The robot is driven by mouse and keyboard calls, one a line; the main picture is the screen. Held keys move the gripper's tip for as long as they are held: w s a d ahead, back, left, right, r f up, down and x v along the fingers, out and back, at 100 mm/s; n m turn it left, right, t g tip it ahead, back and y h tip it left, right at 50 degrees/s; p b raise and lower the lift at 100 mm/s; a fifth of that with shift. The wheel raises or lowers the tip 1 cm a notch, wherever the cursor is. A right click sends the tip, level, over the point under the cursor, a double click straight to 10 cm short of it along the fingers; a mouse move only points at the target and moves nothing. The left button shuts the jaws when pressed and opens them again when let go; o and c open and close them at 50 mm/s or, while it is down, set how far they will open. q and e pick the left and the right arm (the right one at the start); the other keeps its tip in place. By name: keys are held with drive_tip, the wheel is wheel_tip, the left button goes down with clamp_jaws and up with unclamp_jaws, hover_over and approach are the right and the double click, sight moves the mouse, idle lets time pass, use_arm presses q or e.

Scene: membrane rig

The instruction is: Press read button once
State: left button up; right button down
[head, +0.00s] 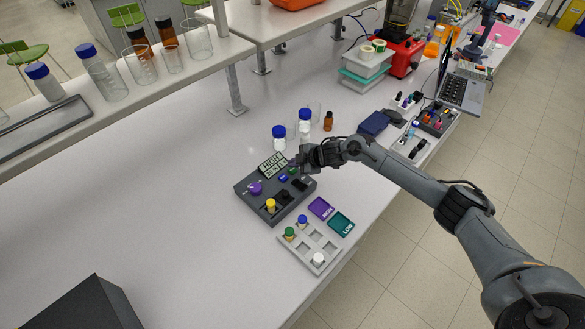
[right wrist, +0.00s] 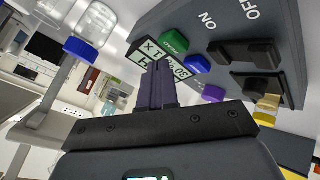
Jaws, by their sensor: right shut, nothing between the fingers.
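The dark grey rig (head: 262,208) lies on the bench, with a tilted display (head: 272,165) whose upper line reads HIGH. It carries a green button (right wrist: 173,42), a blue button (right wrist: 198,64), a purple knob (head: 255,188) and a yellow part (head: 270,204). I cannot read which button is the read button. My right gripper (head: 302,161) is over the rig's far right edge, near the green and blue buttons. In the right wrist view its shut, empty fingers (right wrist: 160,72) overlap the display; whether they touch anything is unclear. My left gripper is out of view.
A grey tray (head: 287,252) with capped pieces sits in front of the rig, beside purple (head: 321,208) and teal (head: 341,223) plates. Blue-capped bottles (head: 279,136) and a brown vial (head: 328,122) stand behind. The bench left of the rig is clear.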

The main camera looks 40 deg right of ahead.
sight(295, 171)
drive_tip(key=shift+r+p, duration=0.55)
wheel_tip(295, 171, up, 4)
drive_tip(key=p, duration=0.3)
drive_tip(key=shift+p, duration=0.35)
drive_tip(key=shift+f, duration=0.1)
